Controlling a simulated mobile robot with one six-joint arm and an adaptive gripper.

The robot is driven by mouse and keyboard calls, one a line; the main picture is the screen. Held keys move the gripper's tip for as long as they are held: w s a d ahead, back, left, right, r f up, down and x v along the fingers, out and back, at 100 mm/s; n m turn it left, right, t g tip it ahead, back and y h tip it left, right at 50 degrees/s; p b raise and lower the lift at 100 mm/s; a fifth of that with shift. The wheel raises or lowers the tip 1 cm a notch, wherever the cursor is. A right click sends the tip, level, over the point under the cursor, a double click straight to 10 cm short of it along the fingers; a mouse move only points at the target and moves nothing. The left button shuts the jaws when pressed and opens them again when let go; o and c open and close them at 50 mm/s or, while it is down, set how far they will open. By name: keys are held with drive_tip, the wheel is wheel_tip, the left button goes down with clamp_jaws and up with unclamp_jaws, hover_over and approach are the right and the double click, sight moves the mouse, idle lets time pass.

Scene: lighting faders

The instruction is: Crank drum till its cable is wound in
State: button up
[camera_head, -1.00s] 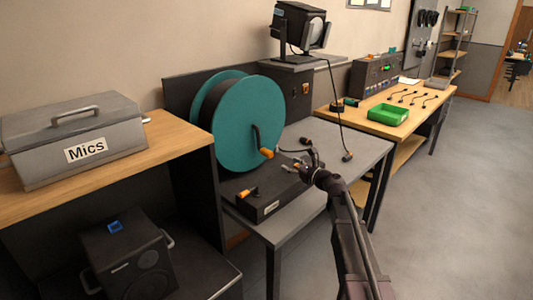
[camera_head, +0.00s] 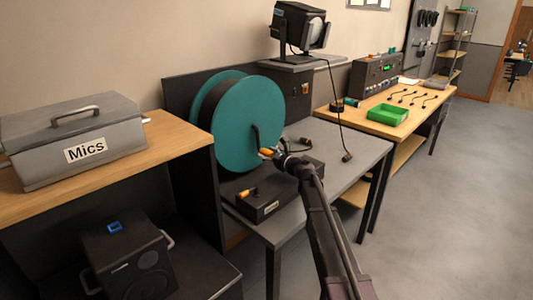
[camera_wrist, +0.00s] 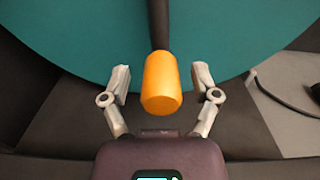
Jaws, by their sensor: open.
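The teal cable drum (camera_head: 240,128) stands upright on the grey table, with a dark core between two teal discs. Its dark crank arm runs down the front disc and ends in an orange handle (camera_head: 265,152). In the wrist view the handle (camera_wrist: 161,84) is in the middle, pointing toward me. My gripper (camera_wrist: 160,86) is open, one finger on each side of the handle with a visible gap on both sides. In the head view my gripper (camera_head: 276,156) is right at the handle.
A black box (camera_head: 278,196) with an orange-tipped lever (camera_head: 247,192) sits in front of the drum. A lamp (camera_head: 300,27) stands behind on a raised shelf, its cable hanging down. A grey Mics case (camera_head: 75,145) is on the left bench. Floor on the right is clear.

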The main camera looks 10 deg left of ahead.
drive_tip(key=shift+w+a, duration=0.45)
drive_tip(key=shift+a, duration=0.1)
clamp_jaws()
drive_tip(key=shift+d, duration=0.4)
drive_tip(key=shift+a+r, duration=0.1)
drive_tip(key=shift+a, duration=0.5)
drive_tip(key=shift+d, duration=0.1)
drive_tip(key=shift+w+d, duration=0.1)
drive_tip(key=shift+w, duration=0.05)
